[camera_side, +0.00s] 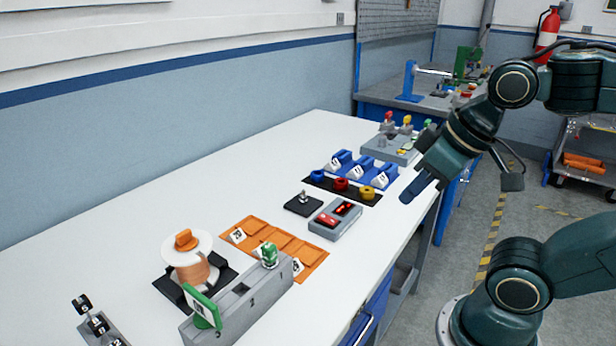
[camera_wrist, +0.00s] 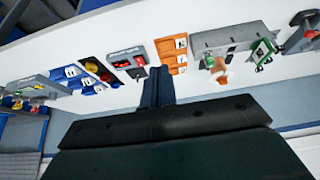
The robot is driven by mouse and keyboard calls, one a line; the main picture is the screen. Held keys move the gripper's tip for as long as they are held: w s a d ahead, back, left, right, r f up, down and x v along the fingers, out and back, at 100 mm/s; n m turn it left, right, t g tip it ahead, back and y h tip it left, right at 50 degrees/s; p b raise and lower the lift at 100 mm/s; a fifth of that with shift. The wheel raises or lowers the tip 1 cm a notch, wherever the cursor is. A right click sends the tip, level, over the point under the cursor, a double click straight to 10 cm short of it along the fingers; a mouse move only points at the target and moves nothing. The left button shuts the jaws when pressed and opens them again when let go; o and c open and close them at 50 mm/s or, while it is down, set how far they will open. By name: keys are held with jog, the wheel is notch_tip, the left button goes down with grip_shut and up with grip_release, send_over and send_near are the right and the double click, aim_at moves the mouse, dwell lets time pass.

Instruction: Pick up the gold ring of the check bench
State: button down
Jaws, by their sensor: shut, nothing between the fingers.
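The gold ring (camera_side: 367,192) lies at the right end of a black strip (camera_side: 327,183) on the white bench. A red ring (camera_side: 341,184) is beside it in the middle, and a blue ring (camera_side: 317,176) is at the left end. My gripper (camera_side: 408,196) is shut and empty. It hangs above the bench's right edge, to the right of the gold ring and apart from it. In the wrist view my shut fingers (camera_wrist: 156,84) point toward the bench, and the strip with the rings (camera_wrist: 97,70) shows small to their left.
Blue trays with white labels (camera_side: 360,169) stand just behind the strip. A grey box with red parts (camera_side: 335,219) and a small black stand (camera_side: 303,203) are in front. An orange tray (camera_side: 275,246), a wire spool (camera_side: 188,258) and a grey block (camera_side: 240,302) stand nearer.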

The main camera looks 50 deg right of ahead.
jog(key=c, duration=2.2)
grip_release()
jog(key=c, duration=0.9)
grip_release()
jog(key=shift+w, duration=0.1)
jog(key=w+d+r+n+g, duration=0.25)
jog(key=w+d+n, duration=0.35)
jog(key=w+d, duration=0.7)
jog(key=w+d+f+n+g, duration=0.1)
jog(key=w+d+f+n, duration=0.1)
jog(key=d, duration=0.3)
jog(key=w+d+f+n+g, duration=0.1)
jog(key=w+d+f+n, duration=0.1)
jog(key=d+f, duration=0.2)
jog(key=w+d+f+n+g, duration=0.1)
jog(key=w+d+f+n, duration=0.1)
jog(key=d, duration=0.4)
jog(key=shift+w+d+f, duration=0.25)
jog(key=shift+w+f, duration=0.25)
jog(key=shift+f, duration=0.2)
